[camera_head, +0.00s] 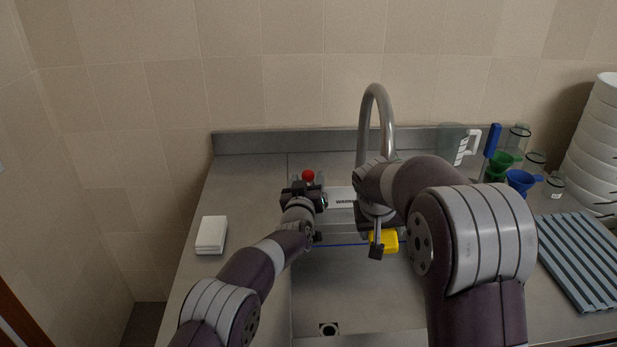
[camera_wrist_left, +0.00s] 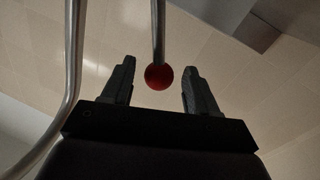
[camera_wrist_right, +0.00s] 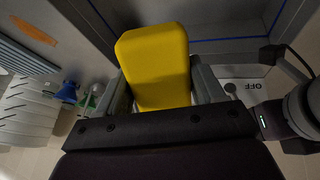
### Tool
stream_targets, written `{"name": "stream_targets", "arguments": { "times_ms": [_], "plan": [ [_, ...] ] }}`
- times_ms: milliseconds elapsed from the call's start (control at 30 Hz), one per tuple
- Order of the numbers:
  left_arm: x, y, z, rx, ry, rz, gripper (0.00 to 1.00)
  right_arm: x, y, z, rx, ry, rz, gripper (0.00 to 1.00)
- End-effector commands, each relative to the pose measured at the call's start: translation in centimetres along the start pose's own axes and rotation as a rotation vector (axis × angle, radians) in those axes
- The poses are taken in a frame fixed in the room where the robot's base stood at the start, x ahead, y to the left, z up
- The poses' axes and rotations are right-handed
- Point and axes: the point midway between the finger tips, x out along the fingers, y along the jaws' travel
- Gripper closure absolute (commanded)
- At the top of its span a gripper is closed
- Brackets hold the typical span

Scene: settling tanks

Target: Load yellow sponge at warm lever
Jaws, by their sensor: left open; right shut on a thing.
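The yellow sponge (camera_head: 388,241) is held by my right gripper (camera_head: 378,243) over the sink, below the faucet. In the right wrist view the sponge (camera_wrist_right: 155,62) stands out between the two fingers of my right gripper (camera_wrist_right: 160,90). My left gripper (camera_head: 305,187) is open near the red-knobbed lever at the back of the sink. In the left wrist view the red ball (camera_wrist_left: 159,77) of the lever shows between the open fingers of my left gripper (camera_wrist_left: 155,85). The lever's red knob (camera_head: 308,175) shows just behind the gripper. A label beginning "WARM" (camera_head: 346,203) is partly hidden by my arm.
The steel faucet (camera_head: 374,95) rises behind the sink (camera_head: 350,290). A white block (camera_head: 211,234) lies on the left counter. A jug (camera_head: 455,142), green and blue funnels (camera_head: 520,181), stacked white bowls (camera_head: 597,135) and a ribbed grey mat (camera_head: 580,262) are at right.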

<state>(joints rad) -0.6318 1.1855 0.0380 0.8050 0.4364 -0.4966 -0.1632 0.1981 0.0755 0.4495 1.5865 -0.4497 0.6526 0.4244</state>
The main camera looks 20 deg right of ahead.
Motion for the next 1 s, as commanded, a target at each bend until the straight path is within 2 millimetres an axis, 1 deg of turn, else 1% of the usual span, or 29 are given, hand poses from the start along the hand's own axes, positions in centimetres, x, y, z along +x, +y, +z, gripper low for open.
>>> {"name": "stream_targets", "arguments": {
  "times_ms": [33,100,200,567,600,633,667,700,767,900,1000],
  "plan": [
    [0.6,-0.1,0.0,-0.001,0.002,-0.002,0.41,0.0,0.0,0.0,0.000,0.000,0.000,0.57],
    [1.3,-0.1,0.1,0.000,0.001,-0.003,0.41,0.0,0.0,0.0,0.000,0.000,0.000,0.57],
    [1.8,0.0,0.0,0.000,0.001,0.001,0.41,0.0,0.0,0.0,0.000,0.000,0.000,0.57],
    [2.1,0.1,-0.1,0.001,0.000,0.005,0.41,0.0,0.0,0.0,0.000,0.000,0.000,0.57],
    [2.1,0.1,-0.1,0.001,0.000,0.005,0.48,0.0,0.0,0.0,0.000,0.000,0.000,0.57],
    [2.1,0.1,-0.1,0.001,0.000,0.005,0.57,0.0,0.0,0.0,0.000,0.000,0.000,0.57],
    [2.1,0.1,-0.1,0.001,0.000,0.005,0.67,0.0,0.0,0.0,0.000,0.000,0.000,0.57],
    [2.1,0.1,-0.1,0.001,0.000,0.005,0.80,0.0,0.0,0.0,0.000,0.000,0.000,0.57],
    [2.1,0.1,-0.1,0.001,0.000,0.005,1.00,0.0,0.0,0.0,0.000,0.000,0.000,0.57],
    [2.1,0.1,-0.1,0.007,-0.001,0.004,1.00,0.0,0.0,0.0,0.000,0.000,0.000,0.57],
    [2.2,0.5,-0.1,0.046,-0.009,0.001,1.00,0.0,0.0,0.0,0.000,0.000,0.000,0.57]
  ]
}}
